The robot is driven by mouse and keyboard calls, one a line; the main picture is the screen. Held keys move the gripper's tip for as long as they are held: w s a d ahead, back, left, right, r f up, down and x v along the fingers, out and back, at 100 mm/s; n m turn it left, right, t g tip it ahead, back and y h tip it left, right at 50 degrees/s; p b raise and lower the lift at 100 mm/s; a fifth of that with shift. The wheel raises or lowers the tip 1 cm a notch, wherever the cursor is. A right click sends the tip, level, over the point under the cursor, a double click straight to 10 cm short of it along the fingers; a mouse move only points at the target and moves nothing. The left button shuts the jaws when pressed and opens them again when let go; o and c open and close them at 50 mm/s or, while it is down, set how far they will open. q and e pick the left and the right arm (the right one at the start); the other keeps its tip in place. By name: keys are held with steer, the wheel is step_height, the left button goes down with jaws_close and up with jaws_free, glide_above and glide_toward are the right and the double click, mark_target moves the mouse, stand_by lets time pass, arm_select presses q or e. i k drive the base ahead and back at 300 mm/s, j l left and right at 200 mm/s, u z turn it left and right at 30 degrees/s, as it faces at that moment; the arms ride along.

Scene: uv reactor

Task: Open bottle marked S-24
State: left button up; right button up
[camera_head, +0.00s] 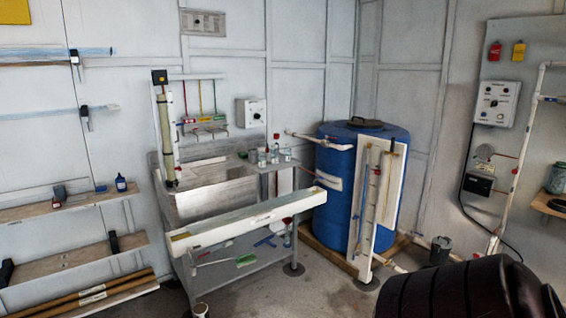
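Several small bottles and jars stand on the metal bench, among them a white-labelled one (286,155) and a dark one with a red cap (276,142). A small blue bottle (121,183) stands upright on the upper wooden shelf at the left. Any markings are too small to read, so I cannot tell which bottle is S-24. All these bottles look upright, and the blue one appears capped. Neither of my grippers is in view.
The metal bench (215,200) has a long white trough (250,218) along its front. A blue barrel (340,200) stands on a wooden pallet right of it, with a white panel (385,195) in front. A control box (497,103) hangs on the right wall. Bare floor shows before the barrel.

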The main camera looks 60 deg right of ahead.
mark_target(274, 151)
steer(key=k+l+z, duration=0.2)
steer(key=l, duration=0.75)
steer(key=l+z, duration=0.2)
steer(key=l, duration=0.7)
steer(key=l+z, duration=0.15)
steer(key=l, duration=0.85)
steer(key=l+z, duration=0.2)
steer(key=l, duration=0.75)
steer(key=i+l+z, duration=0.2)
steer(key=l, duration=0.75)
steer(key=k, duration=0.1)
